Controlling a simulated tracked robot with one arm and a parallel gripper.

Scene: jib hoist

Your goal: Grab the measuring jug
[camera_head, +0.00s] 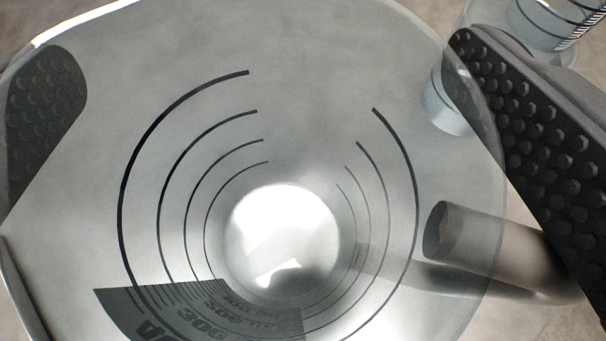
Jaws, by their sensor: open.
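The measuring jug (305,130) fills most of the camera view, seen from above into its mouth. It is see-through grey with dark curved graduation lines and a dark printed scale with numbers at the lower left. A bright round patch shows at its bottom. My gripper (280,125) is open, with one dark studded pad at the left edge and the other at the right. The jug lies between the two pads. I cannot tell whether either pad touches its wall.
A clear marked vessel (545,25) stands at the top right, behind my right pad. A small clear cylindrical piece (443,108) shows beside it, partly through the jug's wall. A grey-brown tube-like part (490,245) lies at the lower right. The brownish surface (565,325) shows at the corner.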

